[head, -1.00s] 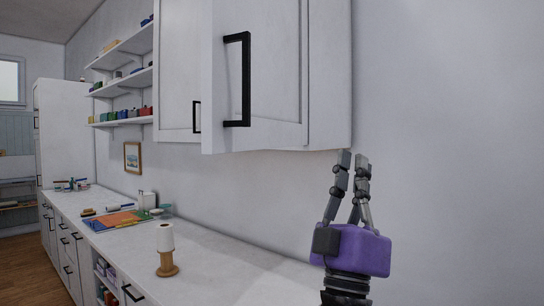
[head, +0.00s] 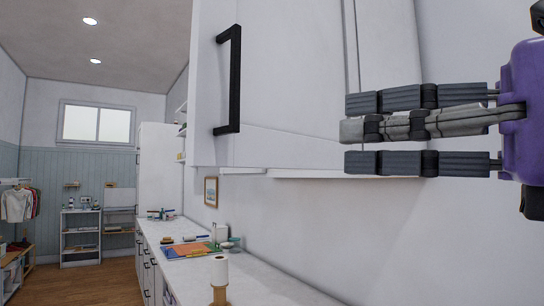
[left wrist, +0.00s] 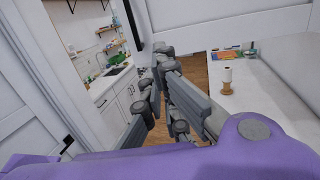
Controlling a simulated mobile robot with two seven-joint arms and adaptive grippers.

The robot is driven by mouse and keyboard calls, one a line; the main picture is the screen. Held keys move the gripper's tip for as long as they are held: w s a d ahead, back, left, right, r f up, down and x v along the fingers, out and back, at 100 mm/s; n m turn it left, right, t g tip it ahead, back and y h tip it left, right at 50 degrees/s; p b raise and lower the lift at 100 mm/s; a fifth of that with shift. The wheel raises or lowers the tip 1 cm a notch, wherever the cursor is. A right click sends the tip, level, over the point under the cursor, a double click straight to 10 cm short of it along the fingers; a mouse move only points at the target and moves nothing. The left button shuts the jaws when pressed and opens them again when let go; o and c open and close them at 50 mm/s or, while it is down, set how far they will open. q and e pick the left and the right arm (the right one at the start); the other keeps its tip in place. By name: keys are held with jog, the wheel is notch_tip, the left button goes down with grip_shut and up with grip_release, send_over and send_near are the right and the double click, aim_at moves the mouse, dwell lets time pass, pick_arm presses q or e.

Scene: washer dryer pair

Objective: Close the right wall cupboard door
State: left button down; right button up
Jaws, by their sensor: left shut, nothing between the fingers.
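The right wall cupboard door (head: 285,90) is a white panel with a black bar handle (head: 228,80) near its left edge. It stands ajar, swung out from the cupboard. My left gripper (head: 350,130) is shut and empty. Its grey fingers point left in the head view and overlap the lower right of the cupboard. Whether they touch the door cannot be told. In the left wrist view the shut fingers (left wrist: 165,65) point away over the room, beside a black bar at the top. My right gripper is not in view.
A white counter (head: 270,288) runs below the cupboard, with a paper roll on a wooden holder (head: 219,275) and several small items. Wall shelves, a tall white cabinet (head: 156,170) and a window lie further off. Bare wall is at the right.

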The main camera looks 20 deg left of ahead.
pick_arm(q)
jog(key=p, duration=0.2)
send_near(237, 155)
jog(key=shift+h, duration=0.3)
jog(key=x, duration=0.6)
jog(key=shift+a+r, duration=0.3)
jog(key=shift+w+a, duration=0.1)
